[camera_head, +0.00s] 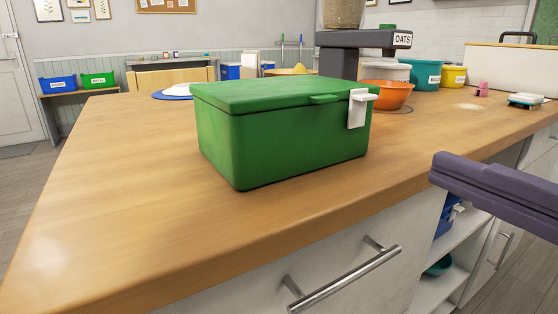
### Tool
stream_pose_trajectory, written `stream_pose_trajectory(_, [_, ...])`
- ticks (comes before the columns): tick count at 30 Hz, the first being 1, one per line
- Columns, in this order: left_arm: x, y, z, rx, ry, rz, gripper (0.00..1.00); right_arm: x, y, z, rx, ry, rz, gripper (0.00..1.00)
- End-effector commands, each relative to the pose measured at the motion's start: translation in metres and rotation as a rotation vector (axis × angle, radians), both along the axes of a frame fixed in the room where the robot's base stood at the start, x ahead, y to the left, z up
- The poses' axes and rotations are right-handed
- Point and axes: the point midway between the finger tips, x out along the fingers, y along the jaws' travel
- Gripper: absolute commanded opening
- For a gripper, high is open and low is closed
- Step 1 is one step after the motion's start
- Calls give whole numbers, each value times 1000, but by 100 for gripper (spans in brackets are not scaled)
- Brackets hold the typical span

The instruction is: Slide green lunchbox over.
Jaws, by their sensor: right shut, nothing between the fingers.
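The green lunchbox (283,138) sits on the wooden counter (120,195), near the middle of the view. Its lid is closed, and a white latch (358,107) is on the right end of its front side. My right gripper (438,173), dark purple, comes in from the right edge. It is shut and empty, with its tips over the counter's front edge, to the right of the lunchbox and apart from it. My left gripper is not in view.
Behind the lunchbox stand an orange bowl (388,95), a teal tub (425,76), a yellow tub (453,77) and a dark oats dispenser (345,58). A small scale-like object (525,101) lies at right. The counter left of the lunchbox is clear.

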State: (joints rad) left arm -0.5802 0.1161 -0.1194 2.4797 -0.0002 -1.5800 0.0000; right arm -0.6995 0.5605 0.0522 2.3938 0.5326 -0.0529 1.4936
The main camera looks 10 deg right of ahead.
Motion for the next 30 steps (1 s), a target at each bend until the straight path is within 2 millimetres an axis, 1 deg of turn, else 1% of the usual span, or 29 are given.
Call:
stream_pose_trajectory(5, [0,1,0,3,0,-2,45,13,4,2,5,-5,-1,0])
stream_pose_trajectory(8, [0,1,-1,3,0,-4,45,26,10,3,5,-8,-1,0])
stream_pose_trajectory(21, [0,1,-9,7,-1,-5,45,96,38,2,2,-5,1,0])
stream_pose_trajectory(24, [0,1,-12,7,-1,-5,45,109,43,1,2,-3,1,0])
stream_pose_trajectory(30, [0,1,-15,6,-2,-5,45,126,50,1,2,-1,0,0])
